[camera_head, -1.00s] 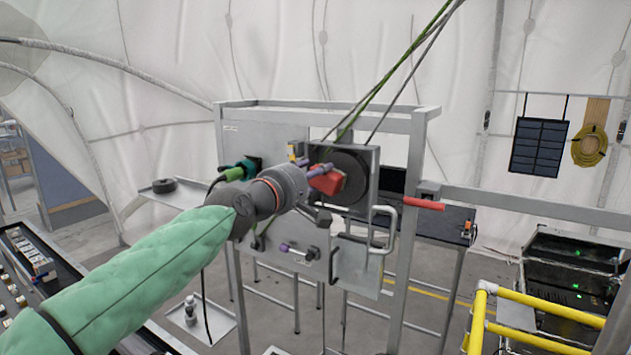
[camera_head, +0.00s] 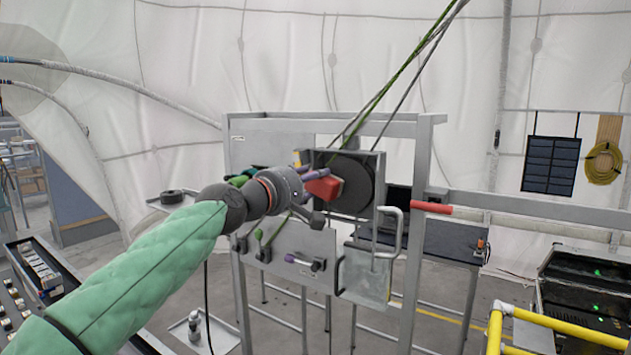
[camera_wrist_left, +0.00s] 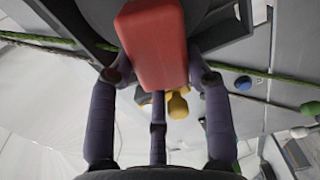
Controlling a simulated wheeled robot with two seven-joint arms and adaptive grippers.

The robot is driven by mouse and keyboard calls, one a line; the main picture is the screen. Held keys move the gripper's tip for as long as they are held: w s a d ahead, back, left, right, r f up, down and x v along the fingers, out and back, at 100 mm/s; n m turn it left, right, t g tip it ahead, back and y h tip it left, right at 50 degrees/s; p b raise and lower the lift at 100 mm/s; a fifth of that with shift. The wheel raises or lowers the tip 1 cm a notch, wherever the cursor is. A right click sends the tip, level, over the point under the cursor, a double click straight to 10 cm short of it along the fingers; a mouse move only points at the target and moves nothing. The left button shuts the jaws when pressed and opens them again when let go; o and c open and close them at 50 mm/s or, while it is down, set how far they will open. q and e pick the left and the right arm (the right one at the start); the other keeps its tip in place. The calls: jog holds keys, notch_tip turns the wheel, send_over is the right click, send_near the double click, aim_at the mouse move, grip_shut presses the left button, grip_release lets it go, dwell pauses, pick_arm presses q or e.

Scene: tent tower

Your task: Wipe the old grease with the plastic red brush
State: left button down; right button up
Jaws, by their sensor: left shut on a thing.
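My left gripper (camera_head: 308,182) is shut on the red plastic brush (camera_head: 325,187). The brush is held in front of a dark round drum (camera_head: 352,188) set in a grey metal housing on the frame. In the left wrist view the gripper's purple-grey fingers (camera_wrist_left: 160,80) clasp the red brush body (camera_wrist_left: 152,42) from both sides. Beyond the brush lies a dark round surface; I cannot tell whether the brush touches it. No grease is distinguishable, and the brush's far face is hidden. My right gripper is not in view.
The grey metal frame (camera_head: 437,116) surrounds the drum. A handle (camera_head: 388,235) stands out below it. Green and grey ropes (camera_head: 405,65) run up from the drum. A red-ended bar (camera_head: 431,207) and yellow railing (camera_head: 494,330) are at the right.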

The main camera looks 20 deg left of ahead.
pick_arm(q)
jog(key=s+a+b, duration=0.1)
jog(key=s+a, duration=0.1)
jog(key=s, duration=0.3)
jog(key=shift+s+a, duration=0.35)
jog(key=shift+s, duration=0.05)
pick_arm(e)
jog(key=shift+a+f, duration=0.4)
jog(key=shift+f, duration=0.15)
pick_arm(q)
jog(key=shift+d, duration=0.1)
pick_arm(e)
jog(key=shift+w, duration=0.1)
pick_arm(q)
jog(key=s, duration=0.2)
jog(key=shift+s, duration=0.4)
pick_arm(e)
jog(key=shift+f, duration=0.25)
